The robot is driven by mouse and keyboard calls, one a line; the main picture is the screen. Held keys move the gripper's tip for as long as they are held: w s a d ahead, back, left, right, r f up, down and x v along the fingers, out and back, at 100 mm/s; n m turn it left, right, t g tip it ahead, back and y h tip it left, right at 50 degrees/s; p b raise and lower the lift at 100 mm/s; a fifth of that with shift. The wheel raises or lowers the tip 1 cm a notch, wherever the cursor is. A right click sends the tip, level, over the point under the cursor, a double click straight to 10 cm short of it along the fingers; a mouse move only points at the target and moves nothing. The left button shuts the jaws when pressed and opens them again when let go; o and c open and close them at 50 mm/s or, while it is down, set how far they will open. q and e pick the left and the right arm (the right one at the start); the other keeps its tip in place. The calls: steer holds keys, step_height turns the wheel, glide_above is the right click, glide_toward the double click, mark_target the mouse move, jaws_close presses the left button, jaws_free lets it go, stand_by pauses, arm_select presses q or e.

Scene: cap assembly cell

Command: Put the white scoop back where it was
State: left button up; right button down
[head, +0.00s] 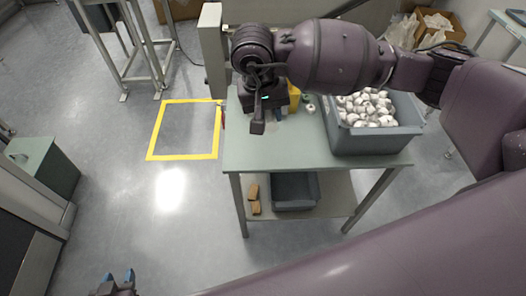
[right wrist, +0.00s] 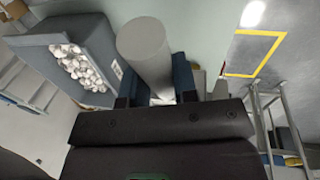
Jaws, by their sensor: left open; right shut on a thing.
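My right gripper (head: 270,110) is over the back left part of the green table (head: 290,150). The scoop's far end is hidden, and in the head view I cannot make the scoop out behind my gripper. I cannot tell whether it touches the table. My left gripper (head: 119,278) is open and empty at the bottom left of the head view, away from the table.
A grey bin of white caps (head: 370,140) stands on the table's right side. A yellow thing (head: 294,97) and a loose white cap (head: 310,108) are close to my right gripper. The table's front is clear. A dark bin (head: 295,194) and brown blocks (head: 253,198) sit on the lower shelf.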

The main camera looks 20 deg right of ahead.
steer(key=a+x, duration=0.1)
steer(key=x, duration=0.5)
steer(key=a+b+x, duration=0.1)
steer(key=x, duration=0.6)
steer(key=a+f+x, duration=0.1)
steer(key=a+x, duration=0.1)
steer(key=x, duration=0.4)
steer(key=shift+f, duration=0.2)
steer(key=c, duration=0.9)
jaws_free()
steer(key=v, duration=1.2)
steer(key=shift+d+r, duration=0.1)
steer(key=shift+r, duration=0.05)
